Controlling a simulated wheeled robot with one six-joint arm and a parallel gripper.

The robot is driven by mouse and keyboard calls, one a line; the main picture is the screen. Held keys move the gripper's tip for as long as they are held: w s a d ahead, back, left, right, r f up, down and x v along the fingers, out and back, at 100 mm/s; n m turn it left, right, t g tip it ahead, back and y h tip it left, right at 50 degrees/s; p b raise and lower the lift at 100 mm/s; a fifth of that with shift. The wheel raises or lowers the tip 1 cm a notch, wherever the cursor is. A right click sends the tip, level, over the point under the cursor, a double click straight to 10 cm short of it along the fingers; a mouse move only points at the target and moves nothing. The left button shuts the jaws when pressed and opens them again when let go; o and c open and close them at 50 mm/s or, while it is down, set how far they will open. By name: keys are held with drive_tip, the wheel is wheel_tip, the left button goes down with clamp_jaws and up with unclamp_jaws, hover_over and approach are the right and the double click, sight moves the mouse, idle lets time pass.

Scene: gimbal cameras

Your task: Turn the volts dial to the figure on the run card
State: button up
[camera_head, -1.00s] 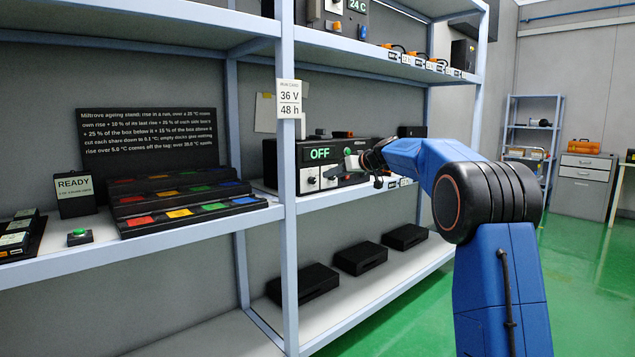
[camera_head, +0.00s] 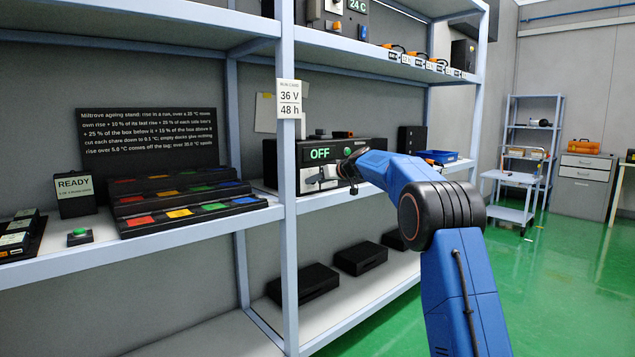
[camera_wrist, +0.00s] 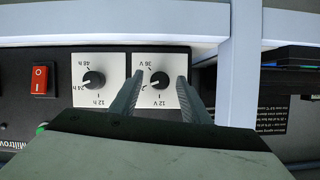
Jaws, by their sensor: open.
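The run card (camera_head: 289,98) on the shelf post reads 36 V and 48 h. The power unit (camera_head: 354,152) on the middle shelf shows OFF on its display. In the wrist view, which is upside down, the black volts dial (camera_wrist: 159,79) sits on a white plate marked 12 V and 36 V, with a third mark partly hidden. Its pointer seems to lean lower left, towards that mark. My gripper (camera_wrist: 160,76) is open, its fingers on either side of the dial; contact cannot be told.
The hours dial (camera_wrist: 93,79) is beside the volts dial, with a red rocker switch (camera_wrist: 40,79) further along. The shelf post (camera_head: 289,220) stands close to my gripper. A blue tray (camera_head: 438,157) and a trolley (camera_head: 512,190) are to the right.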

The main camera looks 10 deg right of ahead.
drive_tip(key=c, duration=1)
drive_tip(key=shift+c, duration=0.2)
drive_tip(key=shift+m, duration=0.3)
drive_tip(key=m+y, duration=0.2)
drive_tip(key=m, duration=0.1)
drive_tip(key=m+y, duration=0.2)
drive_tip(key=m, duration=0.1)
drive_tip(key=m+g+y, duration=0.1)
drive_tip(key=m+y, duration=0.1)
drive_tip(key=m, duration=0.1)
drive_tip(key=shift+w+d+f, duration=0.2)
drive_tip(key=shift+d+f, duration=0.1)
drive_tip(key=shift+d, duration=0.1)
drive_tip(key=shift+m, duration=0.3)
